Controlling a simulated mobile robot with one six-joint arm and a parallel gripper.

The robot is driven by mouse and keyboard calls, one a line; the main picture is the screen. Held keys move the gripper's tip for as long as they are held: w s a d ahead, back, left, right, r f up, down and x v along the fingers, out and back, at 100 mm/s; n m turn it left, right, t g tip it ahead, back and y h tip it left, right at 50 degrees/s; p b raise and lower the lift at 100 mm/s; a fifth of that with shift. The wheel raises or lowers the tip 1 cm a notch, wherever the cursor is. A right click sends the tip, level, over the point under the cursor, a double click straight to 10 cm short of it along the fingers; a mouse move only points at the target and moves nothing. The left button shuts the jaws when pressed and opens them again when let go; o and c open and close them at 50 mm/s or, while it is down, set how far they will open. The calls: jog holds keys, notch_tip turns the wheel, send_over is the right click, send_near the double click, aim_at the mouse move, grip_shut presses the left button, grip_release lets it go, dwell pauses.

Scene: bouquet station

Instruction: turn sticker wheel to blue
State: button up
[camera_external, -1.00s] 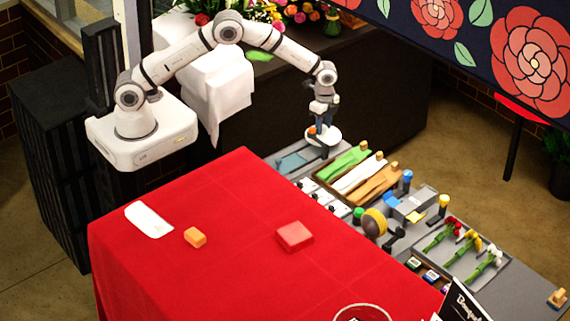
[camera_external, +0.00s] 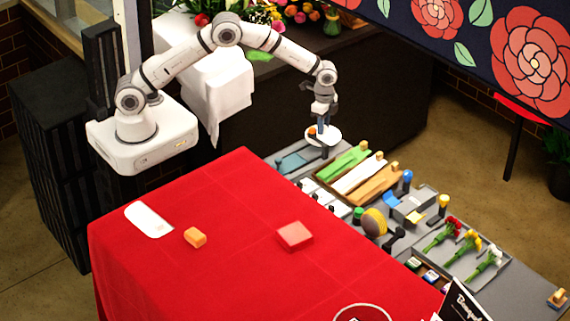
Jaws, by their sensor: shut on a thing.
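The sticker wheel (camera_external: 332,136) appears to be the white disc at the back end of the grey work board. An orange patch (camera_external: 312,131) shows at its left side, and a dark post stands under it. My gripper (camera_external: 323,122) points down over the disc, with its fingers at the disc's middle. It is shut on the wheel's centre part, which the fingers mostly hide. A dark blue patch shows at the fingers; I cannot tell whether it belongs to the wheel. The rest of the wheel's markings are too small to read.
A tray (camera_external: 317,178) with green, white and orange wraps lies just in front of the wheel.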

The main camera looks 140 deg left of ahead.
jog(key=n+b, duration=0.2)
jog(key=n, duration=0.2)
jog(key=shift+f+n+b, duration=0.15)
jog(key=shift+n+b, duration=0.15)
jog(key=shift+b, duration=0.05)
jog(key=n+b, duration=0.1)
jog(key=n, duration=0.2)
jog(key=shift+n, duration=0.3)
jog(key=n+b, duration=0.1)
jog(key=n, duration=0.2)
jog(key=shift+n, duration=0.3)
jog(key=shift+n+b, duration=0.55)
jog(key=shift+n, duration=1.35)
jog(key=shift+r, duration=0.2)
jog(key=o, duration=0.7)
